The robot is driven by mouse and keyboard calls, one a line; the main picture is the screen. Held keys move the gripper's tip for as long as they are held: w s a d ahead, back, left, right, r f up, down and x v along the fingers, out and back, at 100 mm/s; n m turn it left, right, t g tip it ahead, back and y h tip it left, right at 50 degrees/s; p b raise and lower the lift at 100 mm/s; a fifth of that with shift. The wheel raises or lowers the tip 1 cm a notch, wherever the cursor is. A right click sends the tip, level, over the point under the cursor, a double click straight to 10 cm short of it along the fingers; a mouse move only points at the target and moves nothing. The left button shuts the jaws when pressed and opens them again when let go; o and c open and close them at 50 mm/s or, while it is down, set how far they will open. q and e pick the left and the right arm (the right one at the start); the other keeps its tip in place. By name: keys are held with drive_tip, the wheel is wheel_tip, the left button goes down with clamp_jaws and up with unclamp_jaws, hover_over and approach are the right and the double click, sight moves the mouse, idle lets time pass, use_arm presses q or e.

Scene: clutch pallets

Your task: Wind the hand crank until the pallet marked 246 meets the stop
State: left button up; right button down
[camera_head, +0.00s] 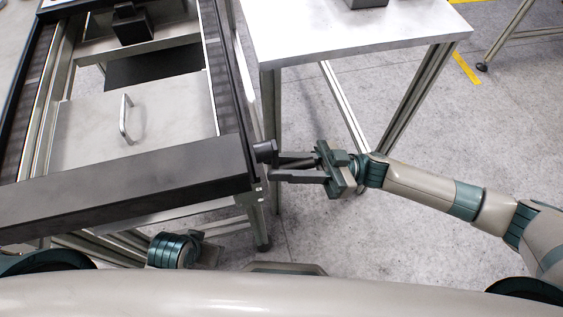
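A conveyor frame with dark side rails (232,95) fills the left of the head view. On it lies a flat silver plate (75,135) with an upright bar handle (126,118). Farther back is another pale plate carrying a black block (131,24). I can read no number 246 on either, and I cannot pick out the stop. A short dark cylinder (265,151), possibly part of the crank, sticks out of the frame's near right corner. My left gripper does not show clearly.
A broad dark beam (120,185) crosses the conveyor's near end. A white-topped table (345,32) stands to the right, its legs close behind my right gripper, with a dark object (367,3) on it. Open grey floor lies to the right.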

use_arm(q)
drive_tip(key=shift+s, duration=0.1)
use_arm(e)
drive_tip(key=shift+w, duration=0.2)
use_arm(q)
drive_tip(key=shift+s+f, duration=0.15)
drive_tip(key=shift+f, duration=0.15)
use_arm(e)
drive_tip(key=shift+m+t, duration=0.3)
drive_tip(key=shift+t, duration=0.1)
